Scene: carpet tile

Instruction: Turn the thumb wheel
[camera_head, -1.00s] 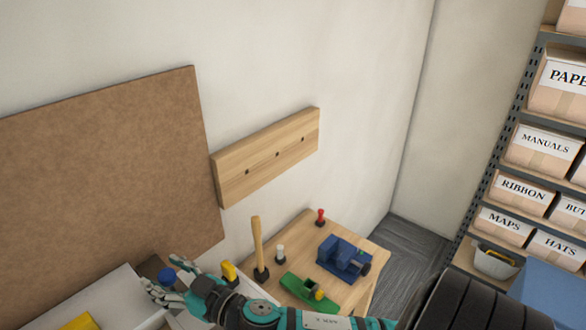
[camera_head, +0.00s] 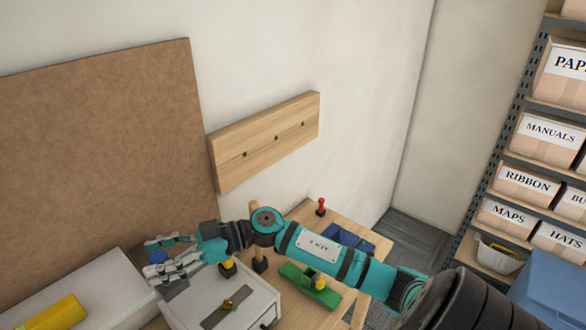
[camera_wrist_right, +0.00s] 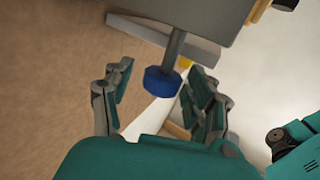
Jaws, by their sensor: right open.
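A blue faceted knob, which looks like the thumb wheel (camera_head: 158,257), sits on a short stem at the left of the bench. In the right wrist view the blue thumb wheel (camera_wrist_right: 161,83) shows on the end of a grey shaft. My right gripper (camera_head: 166,261) is open, with its fingers on either side of the wheel. In the wrist view the fingers of my right gripper (camera_wrist_right: 160,100) are spread, with clear gaps to the wheel. I cannot tell whether the wheel is fully between the fingertips. My left gripper is out of view.
A pale box (camera_head: 258,291) with a dark slot and a small brass piece stands below my forearm. A green block (camera_head: 310,286), a red peg (camera_head: 321,207) and a partly covered blue device (camera_head: 345,240) are on the wooden bench. A yellow piece (camera_head: 55,314) lies at lower left.

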